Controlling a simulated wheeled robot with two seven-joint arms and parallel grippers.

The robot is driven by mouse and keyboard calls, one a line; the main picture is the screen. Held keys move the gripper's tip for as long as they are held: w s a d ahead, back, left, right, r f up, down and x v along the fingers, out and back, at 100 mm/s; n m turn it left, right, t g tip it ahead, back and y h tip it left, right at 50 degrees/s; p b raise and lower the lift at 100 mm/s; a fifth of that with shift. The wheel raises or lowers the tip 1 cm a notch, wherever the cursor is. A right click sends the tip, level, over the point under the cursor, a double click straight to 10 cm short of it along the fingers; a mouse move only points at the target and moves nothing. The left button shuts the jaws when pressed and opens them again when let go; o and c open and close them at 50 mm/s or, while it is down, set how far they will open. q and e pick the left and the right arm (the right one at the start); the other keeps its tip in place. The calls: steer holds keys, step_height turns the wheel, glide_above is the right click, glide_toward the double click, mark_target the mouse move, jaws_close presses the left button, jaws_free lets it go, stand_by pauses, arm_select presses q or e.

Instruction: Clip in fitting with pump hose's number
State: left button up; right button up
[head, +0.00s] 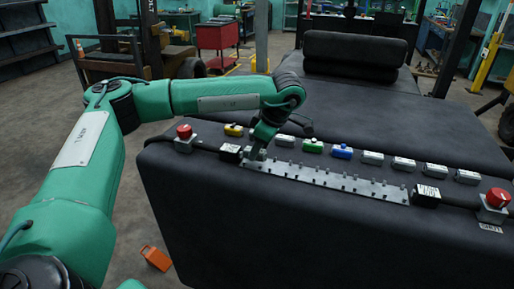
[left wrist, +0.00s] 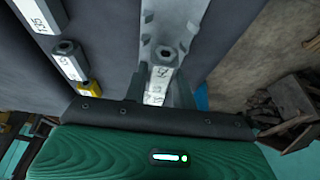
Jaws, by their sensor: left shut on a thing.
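My left gripper (head: 255,153) is at the left end of a grey metal clip rail (head: 335,182) on the black padded surface. In the left wrist view its two fingers (left wrist: 159,92) are shut on a grey fitting (left wrist: 157,94) with a white number label, too small to read surely. The fitting is at the rail's (left wrist: 172,25) near end; I cannot tell whether it is seated in a clip. A row of loose fittings lies behind the rail: yellow (head: 233,129), green (head: 313,146), blue (head: 342,152) and several grey ones (head: 404,164). The pump hose is not identifiable. My right gripper is out of view.
Black labelled blocks (head: 230,152) (head: 427,195) flank the rail. Red knobs on grey bases stand at the far left (head: 184,132) and far right (head: 498,198). The black surface in front of the rail is clear. An orange object (head: 156,258) lies on the floor.

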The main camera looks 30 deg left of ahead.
arm_select(q)
steer(key=shift+f+b, duration=0.45)
steer(key=shift+f, duration=0.25)
steer(key=o, duration=1.1)
steer(key=shift+r, duration=0.1)
steer(key=shift+w+d+r, duration=0.1)
steer(key=shift+d+r, duration=0.05)
steer(key=shift+r, duration=0.15)
steer(key=shift+b+v, duration=0.5)
steer(key=shift+v, duration=6)
